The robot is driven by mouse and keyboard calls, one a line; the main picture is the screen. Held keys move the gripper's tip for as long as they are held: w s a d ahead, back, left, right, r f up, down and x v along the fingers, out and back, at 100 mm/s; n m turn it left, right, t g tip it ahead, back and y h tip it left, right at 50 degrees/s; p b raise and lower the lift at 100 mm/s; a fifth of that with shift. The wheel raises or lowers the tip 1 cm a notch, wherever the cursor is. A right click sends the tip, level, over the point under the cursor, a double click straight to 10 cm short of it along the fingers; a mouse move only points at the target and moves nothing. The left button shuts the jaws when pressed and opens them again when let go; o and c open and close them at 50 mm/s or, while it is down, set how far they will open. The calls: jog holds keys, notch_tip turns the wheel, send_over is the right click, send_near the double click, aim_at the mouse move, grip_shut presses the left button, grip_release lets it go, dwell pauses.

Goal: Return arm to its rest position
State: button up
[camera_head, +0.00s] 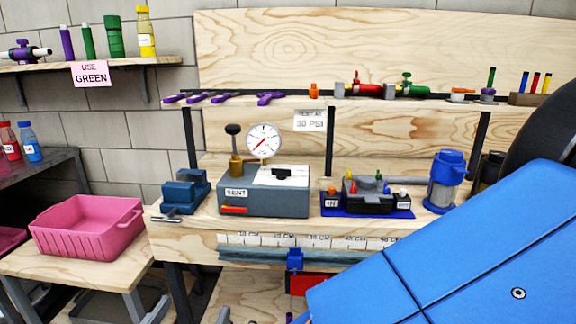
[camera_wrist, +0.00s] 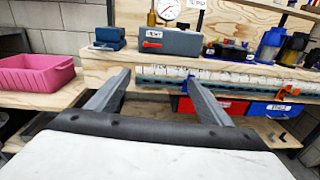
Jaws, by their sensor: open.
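My gripper (camera_wrist: 158,92) shows in the wrist view with its two grey fingers spread apart and nothing between them. It points toward the front edge of the wooden workbench (camera_wrist: 105,72), apart from it. In the head view my blue arm link fills the lower right and the gripper is not seen there. The workbench (camera_head: 185,228) carries a grey box marked VENT (camera_head: 265,200) with a round gauge (camera_head: 264,141).
A pink bin (camera_head: 88,228) stands on a low wooden table (camera_head: 100,270) at left. A blue vise (camera_head: 186,190), a black tray (camera_head: 366,195) on a blue mat and a blue filter housing (camera_head: 446,180) stand on the bench. Shelves above hold tools and bottles.

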jog(key=w+d+f+m+g+h, duration=0.2)
jog(key=w+d+m+g+h, duration=0.25)
jog(key=d, duration=0.75)
jog(key=w+d+f+m+g+h, duration=0.15)
jog(key=w+d+m+g, duration=0.25)
jog(key=w+d+m, duration=0.5)
jog(key=s+d+f+m+g+y, duration=0.2)
jog(key=s+d+m+y, duration=0.2)
jog(key=d+m, duration=0.6)
jog(key=s+d+f+m+g+y, duration=0.2)
jog(key=s+d+m+y, duration=0.2)
jog(key=d+m, duration=0.6)
jog(key=s+d, duration=0.1)
jog(key=d, duration=0.2)
jog(key=shift+s+d+f+m, duration=0.2)
jog(key=shift+s+d+m, duration=0.05)
jog(key=shift+d+m, duration=0.15)
